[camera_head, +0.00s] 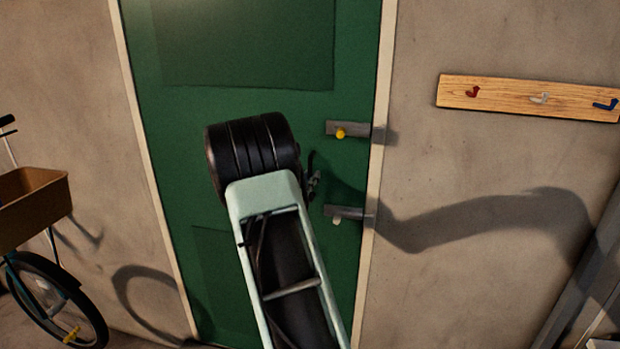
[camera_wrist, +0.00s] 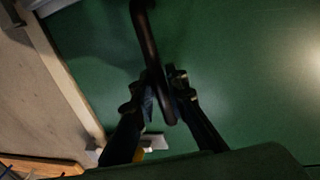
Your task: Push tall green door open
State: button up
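The tall green door (camera_head: 262,60) fills the middle of the head view and looks shut in its pale frame. My arm crosses in front and hides much of its centre. My gripper (camera_head: 315,182) is near the door's right edge, mostly hidden behind my wrist. In the wrist view the dark bar handle (camera_wrist: 147,35) runs down between the two fingers of my gripper (camera_wrist: 163,90). The fingers look closed in on the bar from both sides, against the green door (camera_wrist: 240,70).
Grey latch plates sit on the door's right edge, an upper one with a yellow knob (camera_head: 340,133) and a lower one (camera_head: 343,212). A wooden hook rack (camera_head: 520,97) hangs on the right wall. A bicycle (camera_head: 50,300) with a brown basket (camera_head: 30,212) stands at left.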

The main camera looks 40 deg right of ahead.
grip_shut()
